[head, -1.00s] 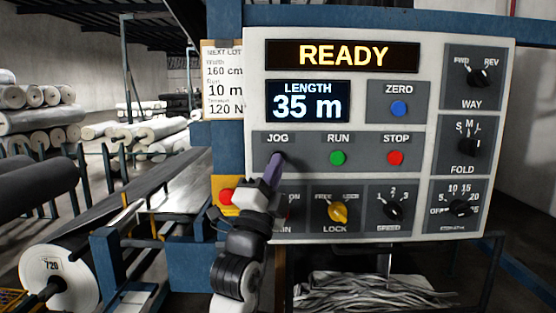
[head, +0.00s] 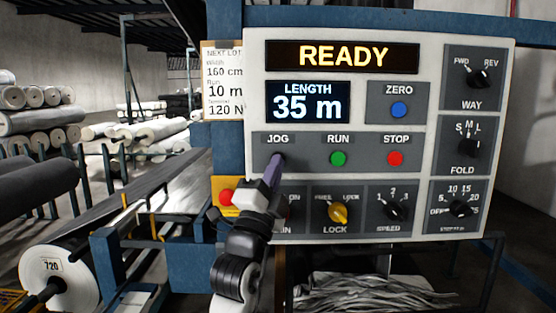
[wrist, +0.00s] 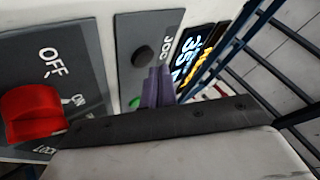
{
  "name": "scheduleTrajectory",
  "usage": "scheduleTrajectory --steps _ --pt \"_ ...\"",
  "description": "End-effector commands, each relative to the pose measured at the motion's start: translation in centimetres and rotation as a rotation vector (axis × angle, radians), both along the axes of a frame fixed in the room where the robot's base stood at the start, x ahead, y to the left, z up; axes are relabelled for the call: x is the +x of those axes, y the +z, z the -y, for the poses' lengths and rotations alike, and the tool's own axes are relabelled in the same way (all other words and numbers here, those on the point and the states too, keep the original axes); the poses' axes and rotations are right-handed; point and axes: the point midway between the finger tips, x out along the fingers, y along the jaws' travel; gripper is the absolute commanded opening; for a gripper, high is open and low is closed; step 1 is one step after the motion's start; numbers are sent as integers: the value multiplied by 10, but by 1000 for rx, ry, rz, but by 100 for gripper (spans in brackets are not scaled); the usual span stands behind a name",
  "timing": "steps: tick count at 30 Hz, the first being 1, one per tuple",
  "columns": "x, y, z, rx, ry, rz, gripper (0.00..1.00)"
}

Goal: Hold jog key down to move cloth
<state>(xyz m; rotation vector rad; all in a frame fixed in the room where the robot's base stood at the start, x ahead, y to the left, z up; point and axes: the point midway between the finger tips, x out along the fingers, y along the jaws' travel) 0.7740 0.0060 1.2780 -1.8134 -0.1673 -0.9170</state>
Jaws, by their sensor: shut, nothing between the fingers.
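The control panel (head: 437,100) fills the right of the head view, with a lit READY sign (head: 343,56) and a LENGTH display reading 35 m (head: 308,102). My gripper (head: 277,158) is shut and empty, its purple fingers at the JOG key and hiding most of it. In the wrist view the black round JOG key (wrist: 143,56) shows beside the fingertips (wrist: 158,72); I cannot tell whether they touch it. Grey cloth (head: 150,197) appears to lie along the machine bed at left.
The green RUN (head: 338,158) and red STOP (head: 395,158) buttons sit right of JOG. A red button on yellow (head: 226,196) is left of my arm. The red OFF-side knob (wrist: 30,112) is close in the wrist view.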

Motion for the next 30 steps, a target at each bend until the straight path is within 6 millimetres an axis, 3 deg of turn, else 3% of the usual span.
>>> scheduleTrajectory --steps 30 --pt "9 0 0 0 0 0 0"
